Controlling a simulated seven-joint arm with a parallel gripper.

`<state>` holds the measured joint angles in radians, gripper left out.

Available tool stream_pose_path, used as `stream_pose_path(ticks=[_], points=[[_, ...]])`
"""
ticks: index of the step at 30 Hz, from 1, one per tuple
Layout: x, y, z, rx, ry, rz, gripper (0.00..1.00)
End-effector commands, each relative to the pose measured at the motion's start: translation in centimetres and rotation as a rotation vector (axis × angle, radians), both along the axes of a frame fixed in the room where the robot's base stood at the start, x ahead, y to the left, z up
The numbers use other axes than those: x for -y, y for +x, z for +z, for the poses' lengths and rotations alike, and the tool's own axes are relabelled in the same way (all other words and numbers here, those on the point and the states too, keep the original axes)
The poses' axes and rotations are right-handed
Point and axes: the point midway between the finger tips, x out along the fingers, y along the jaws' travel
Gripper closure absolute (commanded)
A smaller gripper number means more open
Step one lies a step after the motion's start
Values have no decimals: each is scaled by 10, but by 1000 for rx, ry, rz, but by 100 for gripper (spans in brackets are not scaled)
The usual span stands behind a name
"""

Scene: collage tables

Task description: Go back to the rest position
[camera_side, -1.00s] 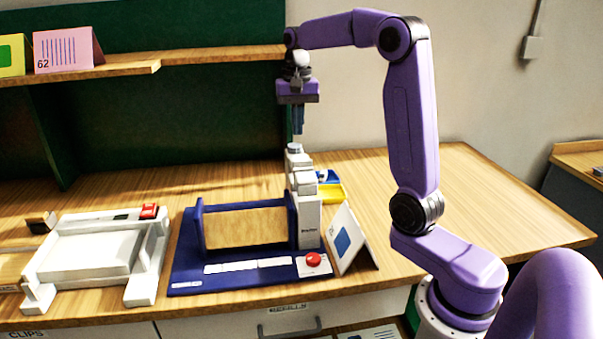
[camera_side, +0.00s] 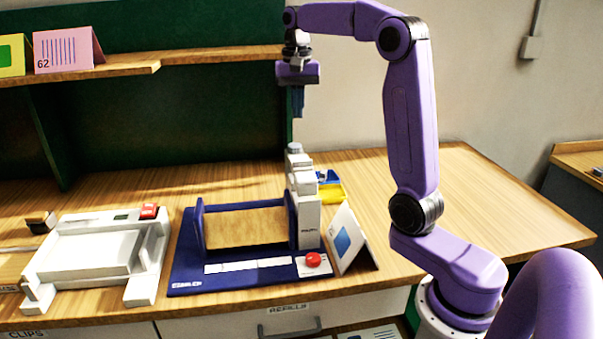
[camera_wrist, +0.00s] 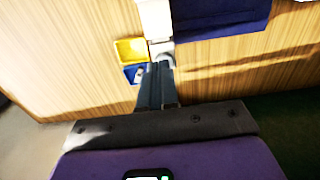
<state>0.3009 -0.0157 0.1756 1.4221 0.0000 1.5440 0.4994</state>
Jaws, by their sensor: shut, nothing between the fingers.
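My gripper (camera_side: 298,105) is raised above the table, pointing down, in the side view. It hangs over the grey-white upright unit (camera_side: 303,190) at the right end of the blue machine (camera_side: 187,272), with a gap between. Its fingers are shut and empty. In the wrist view the fingers (camera_wrist: 156,78) are together, with the top of the upright unit just beyond their tips. The blue machine's edge (camera_wrist: 222,18) shows at the top of that view.
A white device (camera_side: 95,255) with a red button stands left. A yellow bin and a blue bin (camera_side: 330,192) sit behind the upright unit. A folded card (camera_side: 348,238) stands right of it. A wooden shelf (camera_side: 130,70) is back left. The table's right side is clear.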

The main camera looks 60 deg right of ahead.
Motion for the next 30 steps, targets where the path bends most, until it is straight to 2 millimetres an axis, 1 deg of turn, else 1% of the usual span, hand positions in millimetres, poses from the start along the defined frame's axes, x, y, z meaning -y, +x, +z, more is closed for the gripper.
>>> stream_pose_path(ticks=[2,5,8,14,18,23,27,30], points=[[-1,0,0,0,0,3,100],[-7,0,-2,0,0,33,100],[-24,-2,-8,0,0,108,100],[-74,-16,-24,4,0,346,100],[-107,-34,-37,8,-1,519,100],[-140,-61,-52,11,-1,716,100],[-163,-90,-66,14,0,888,100],[-177,-113,-76,15,0,1012,100]])
